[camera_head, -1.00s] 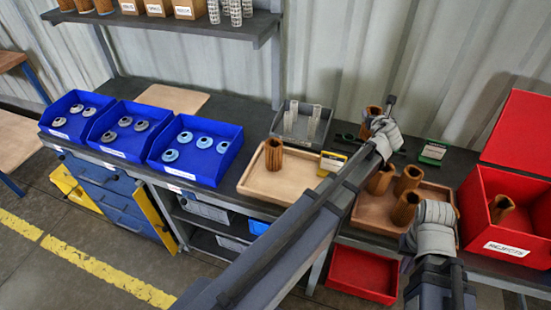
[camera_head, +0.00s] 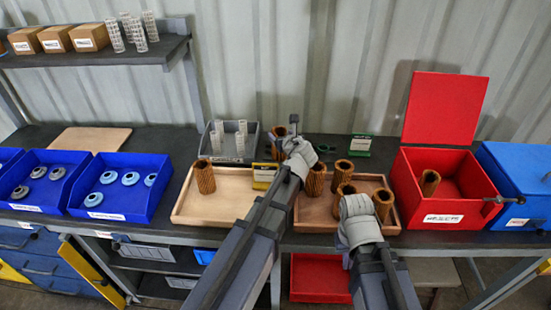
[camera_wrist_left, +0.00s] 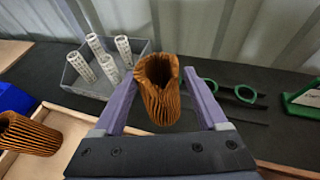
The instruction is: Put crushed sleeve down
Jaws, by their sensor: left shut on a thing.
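My left gripper (camera_wrist_left: 160,105) is shut on a brown pleated sleeve (camera_wrist_left: 158,95) with a dented, uneven rim. It holds the sleeve upright over the dark bench top; the sleeve partly shows in the head view (camera_head: 279,142), behind my wrist. A red bin (camera_head: 443,207) with a white label and a raised lid stands to the right, with one brown sleeve (camera_head: 429,182) inside. My right wrist is low in the head view, in front of the right wooden tray (camera_head: 303,212); its fingertips are hidden.
The right tray holds several brown sleeves (camera_head: 343,176). The left tray (camera_head: 236,195) holds one sleeve (camera_head: 204,177). A grey bin (camera_head: 214,146) with white mesh tubes stands behind. Blue bins hold ring-shaped caps at left; a closed blue box (camera_head: 520,175) stands at far right.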

